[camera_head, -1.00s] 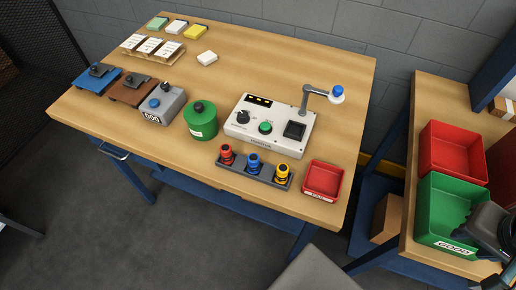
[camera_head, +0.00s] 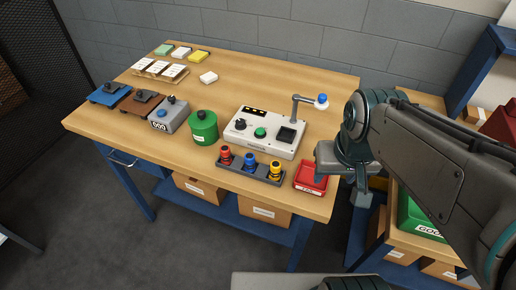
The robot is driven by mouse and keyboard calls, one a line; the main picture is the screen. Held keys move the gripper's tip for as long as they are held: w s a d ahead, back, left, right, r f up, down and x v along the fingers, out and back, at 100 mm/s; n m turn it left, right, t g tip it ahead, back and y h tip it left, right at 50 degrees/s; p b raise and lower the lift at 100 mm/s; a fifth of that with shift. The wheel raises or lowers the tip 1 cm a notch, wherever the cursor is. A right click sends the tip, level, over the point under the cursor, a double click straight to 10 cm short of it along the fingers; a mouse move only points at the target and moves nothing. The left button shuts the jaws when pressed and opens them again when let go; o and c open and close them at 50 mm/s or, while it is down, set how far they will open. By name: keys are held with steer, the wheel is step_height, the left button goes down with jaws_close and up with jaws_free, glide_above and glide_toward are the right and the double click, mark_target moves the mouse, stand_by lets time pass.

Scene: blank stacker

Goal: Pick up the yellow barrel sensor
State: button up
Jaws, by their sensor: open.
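The yellow barrel sensor (camera_head: 275,169) stands upright at the right end of a dark rack (camera_head: 237,171) near the front of the wooden workbench. A blue barrel sensor (camera_head: 249,161) and a red one (camera_head: 226,155) stand in the same rack to its left. My gripper (camera_head: 361,193) hangs at the end of my arm, to the right of the yellow sensor and past the small red tray. It is open and apart from the sensor. My arm hides much of its shape, and its fingertips are small in this view.
A small red tray (camera_head: 310,178) sits between the rack and my gripper. A grey control box (camera_head: 265,133) with a raised blue-tipped arm (camera_head: 321,100) stands behind the rack. A green canister (camera_head: 203,128) is to the left. A green bin (camera_head: 421,221) is at right.

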steer(key=w+a+r+n+g+p, duration=0.1)
steer(key=w+a+r+n+p, duration=0.1)
steer(key=w+a, duration=0.35)
steer(key=n+g+p, duration=0.1)
steer(key=g+p, duration=0.1)
glide_toward(275, 164)
steer(key=f, duration=0.6)
steer(key=shift+a, duration=0.25)
steer(key=shift+d+f+p, duration=0.15)
steer(key=shift+f+p, duration=0.2)
steer(key=shift+f, duration=1.05)
steer(key=shift+d+f+p, duration=0.15)
steer(key=shift+f+p, duration=0.15)
steer(key=shift+f, duration=1.1)
steer(key=c, duration=1.1)
